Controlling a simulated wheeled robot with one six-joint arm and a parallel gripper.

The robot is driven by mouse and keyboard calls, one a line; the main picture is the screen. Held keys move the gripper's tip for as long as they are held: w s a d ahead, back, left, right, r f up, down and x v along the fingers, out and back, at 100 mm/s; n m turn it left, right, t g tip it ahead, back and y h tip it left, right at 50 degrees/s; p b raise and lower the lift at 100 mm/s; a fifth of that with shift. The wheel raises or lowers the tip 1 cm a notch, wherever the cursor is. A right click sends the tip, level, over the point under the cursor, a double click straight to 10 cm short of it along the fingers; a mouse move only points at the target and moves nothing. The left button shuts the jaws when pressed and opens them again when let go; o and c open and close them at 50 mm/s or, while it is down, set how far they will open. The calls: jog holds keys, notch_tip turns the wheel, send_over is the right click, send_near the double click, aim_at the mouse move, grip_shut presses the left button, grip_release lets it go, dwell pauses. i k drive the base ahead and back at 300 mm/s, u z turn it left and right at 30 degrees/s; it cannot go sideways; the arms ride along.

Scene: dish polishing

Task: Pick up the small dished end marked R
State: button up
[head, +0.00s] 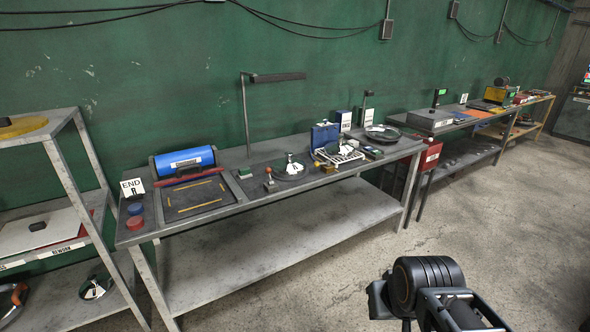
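A white card (132,187) reading "END" with what looks like an R below stands at the left end of the long workbench. A dark round piece with a white tag (291,168) lies near the middle of the bench; its mark is too small to read with certainty. Another dark round piece with a white tag (97,288) sits on the low shelf at the left. A wide dark dish (382,133) lies at the bench's right end. I cannot tell which is the small dished end marked R. Part of my arm shows at bottom right; my gripper's fingers are not visible.
The workbench (262,212) also holds a blue cylinder (184,161), a framed dark mat (196,197), a blue case (325,136) and a lamp (278,77). A shelf rack (69,165) stands left. More benches (470,122) run right. Concrete floor in front is clear.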

aim_at(289, 167)
jog(key=u, duration=0.4)
jog(key=k, duration=0.15)
jog(key=z, duration=0.7)
jog(key=i, duration=1.65)
jog(key=u, duration=1.1)
jog(key=i, duration=0.95)
jog(key=u, duration=1.15)
jog(key=i, duration=0.3)
jog(key=u, duration=0.3)
